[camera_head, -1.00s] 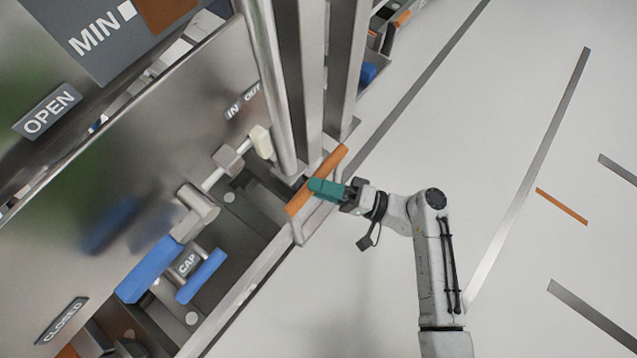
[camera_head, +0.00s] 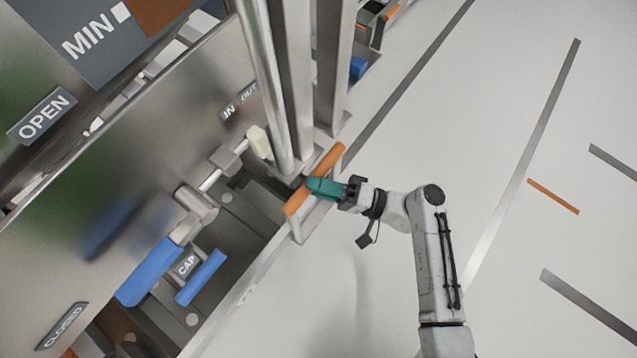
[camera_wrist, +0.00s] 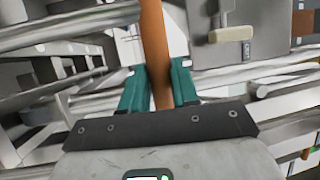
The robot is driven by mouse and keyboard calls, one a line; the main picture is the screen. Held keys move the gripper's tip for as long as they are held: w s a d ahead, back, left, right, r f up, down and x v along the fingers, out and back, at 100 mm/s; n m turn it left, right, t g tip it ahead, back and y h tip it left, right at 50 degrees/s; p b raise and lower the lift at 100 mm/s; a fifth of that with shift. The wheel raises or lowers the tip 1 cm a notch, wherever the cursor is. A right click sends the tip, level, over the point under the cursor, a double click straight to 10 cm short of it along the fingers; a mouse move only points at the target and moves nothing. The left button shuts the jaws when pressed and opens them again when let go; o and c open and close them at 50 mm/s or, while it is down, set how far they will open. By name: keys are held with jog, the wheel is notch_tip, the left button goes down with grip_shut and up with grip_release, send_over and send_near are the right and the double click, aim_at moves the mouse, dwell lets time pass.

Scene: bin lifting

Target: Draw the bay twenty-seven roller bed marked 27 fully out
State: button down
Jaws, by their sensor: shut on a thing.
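An orange bar handle (camera_head: 331,158) stands on metal brackets at the front edge of a metal bed frame (camera_head: 262,262), in the middle of the head view. My gripper (camera_head: 322,187) has its teal fingers shut on this handle. In the wrist view the orange handle (camera_wrist: 155,45) runs up between the two teal fingers (camera_wrist: 158,88). I cannot read a 27 mark on the bed in either view.
Upright metal posts (camera_head: 331,70) stand right behind the handle. Blue handles (camera_head: 202,277) near a CAP label and a cream lever (camera_head: 259,142) near IN and OUT labels lie left. The pale floor (camera_head: 500,80) to the right is open, with flat strips.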

jog(key=shift+w+d+r, duration=0.4)
jog(key=shift+d+r, duration=0.05)
jog(key=shift+r, duration=0.15)
jog(key=shift+s+d, duration=0.1)
jog(key=shift+d, duration=0.05)
jog(key=c, duration=1.1)
grip_release()
jog(key=shift+d, duration=0.1)
jog(key=shift+c, duration=0.2)
jog(key=o, duration=0.3)
jog(key=shift+s, duration=0.1)
jog(key=shift+s+f, duration=0.1)
jog(key=shift+f, duration=0.1)
jog(key=v, duration=1)
jog(key=shift+d+p, duration=0.25)
jog(key=shift+p, duration=0.2)
jog(key=shift+s, duration=0.15)
